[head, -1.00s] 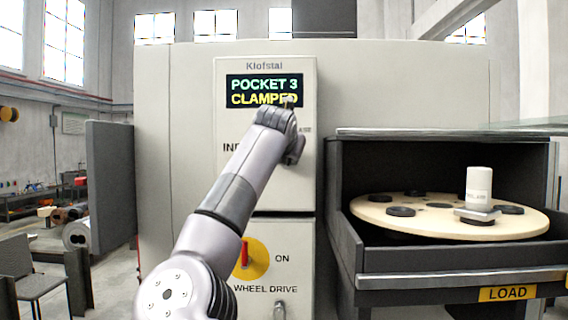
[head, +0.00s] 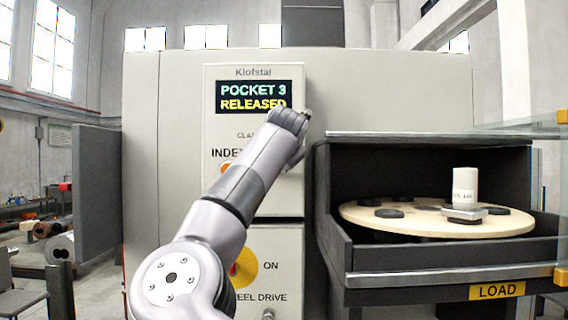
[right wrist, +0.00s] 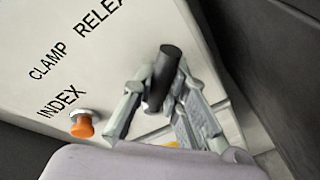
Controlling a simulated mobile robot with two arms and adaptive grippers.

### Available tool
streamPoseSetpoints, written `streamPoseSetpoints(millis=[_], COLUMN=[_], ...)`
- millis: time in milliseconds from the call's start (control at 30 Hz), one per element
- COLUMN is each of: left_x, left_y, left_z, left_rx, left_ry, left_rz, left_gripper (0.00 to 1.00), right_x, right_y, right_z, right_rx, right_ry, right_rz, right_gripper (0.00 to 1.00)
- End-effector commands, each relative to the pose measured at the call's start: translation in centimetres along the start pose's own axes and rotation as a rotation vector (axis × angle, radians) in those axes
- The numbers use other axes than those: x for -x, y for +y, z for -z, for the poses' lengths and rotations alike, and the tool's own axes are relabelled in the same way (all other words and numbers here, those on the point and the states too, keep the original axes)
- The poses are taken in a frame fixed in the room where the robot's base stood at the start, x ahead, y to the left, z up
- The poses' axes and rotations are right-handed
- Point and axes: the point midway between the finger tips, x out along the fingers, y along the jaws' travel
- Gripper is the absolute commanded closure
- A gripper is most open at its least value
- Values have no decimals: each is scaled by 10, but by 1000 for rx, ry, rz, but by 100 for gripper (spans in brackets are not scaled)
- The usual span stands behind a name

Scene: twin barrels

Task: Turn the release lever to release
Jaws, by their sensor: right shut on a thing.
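The display (head: 260,97) on the control panel (head: 215,185) reads "POCKET 3 RELEASED". The release lever (right wrist: 166,70) shows in the right wrist view as a dark cylindrical handle standing out from the panel. My right gripper (right wrist: 158,92) is shut on this handle, with one finger on each side. In the head view my right gripper (head: 298,130) is at the panel's right edge, below the display, and the lever is hidden there. The RELEASE label (right wrist: 98,18) and the CLAMP label (right wrist: 46,60) are beside the lever. My left gripper is not in view.
The orange INDEX button (right wrist: 82,126) is close to my right gripper. A yellow wheel drive switch (head: 245,264) is lower on the panel, partly behind my arm.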

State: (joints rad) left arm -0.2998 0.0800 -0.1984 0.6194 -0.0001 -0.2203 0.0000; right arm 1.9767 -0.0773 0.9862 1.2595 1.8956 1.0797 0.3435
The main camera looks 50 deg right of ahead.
Motion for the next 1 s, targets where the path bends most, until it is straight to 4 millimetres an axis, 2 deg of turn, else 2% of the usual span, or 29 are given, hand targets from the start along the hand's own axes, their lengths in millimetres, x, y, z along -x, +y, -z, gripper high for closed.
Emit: streamPoseSetpoints(millis=[267, 300, 600, 867, 1000], left_x=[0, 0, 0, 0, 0], left_y=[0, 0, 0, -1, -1], left_z=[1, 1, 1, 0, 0], left_rx=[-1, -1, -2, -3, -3], left_ry=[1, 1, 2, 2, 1], left_rz=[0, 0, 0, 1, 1], left_gripper=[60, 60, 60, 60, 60], right_x=[0, 0, 0, 0, 8], right_y=[-1, -1, 0, 0, 0], right_z=[1, 1, 0, 0, -1], right_rx=[-6, -6, -3, -2, -3], right_ry=[3, 3, 1, 0, -2], right_rz=[0, 0, 0, 0, -1], right_gripper=[100, 85, 65, 65, 65])
